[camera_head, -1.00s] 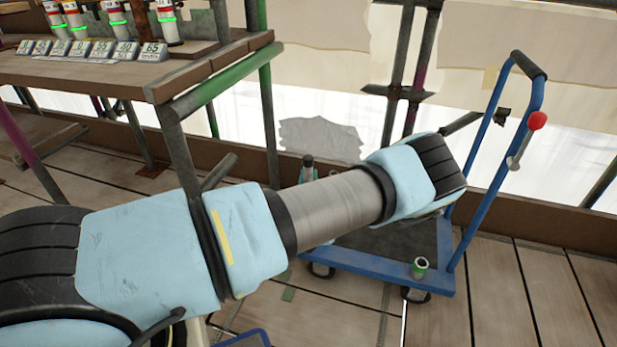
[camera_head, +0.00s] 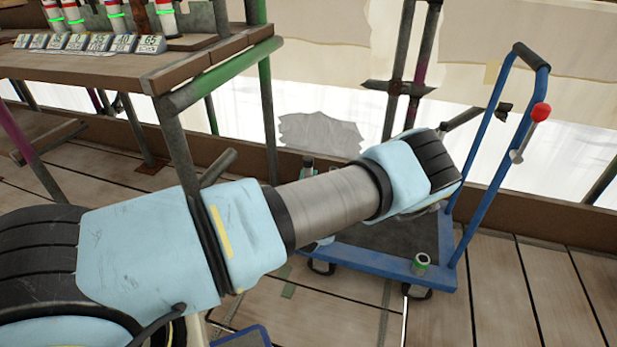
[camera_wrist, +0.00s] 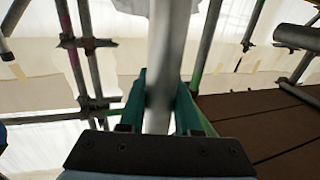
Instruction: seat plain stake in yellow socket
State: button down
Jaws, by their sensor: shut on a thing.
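My gripper (camera_wrist: 160,105) shows in the wrist view, its two green fingers shut on a plain pale-grey stake (camera_wrist: 170,50). The stake runs up the middle of that view, blurred close to the camera. In the head view my own arm hides the gripper and the stake. I cannot pick out the yellow socket for sure in either view. Several upright white posts with coloured bands (camera_head: 166,18) stand on the bench at the upper left, behind numbered plates, and their tops are cut off.
A wooden bench (camera_head: 110,66) on scaffold tubes stands at the left. A blue trolley (camera_head: 385,268) stands behind my arm, with a short green-banded tube (camera_head: 421,263) on its front corner and a red-knobbed lever (camera_head: 540,112) on its handle. Plank floor (camera_head: 540,290) is clear at lower right.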

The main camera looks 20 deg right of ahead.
jog(key=shift+f+b, duration=0.3)
jog(key=shift+f, duration=0.15)
jog(key=c, duration=0.5)
grip_release()
jog(key=v, duration=1)
jog(key=shift+s+a+p, duration=0.2)
jog(key=shift+s+p, duration=0.15)
jog(key=shift+p, duration=0.05)
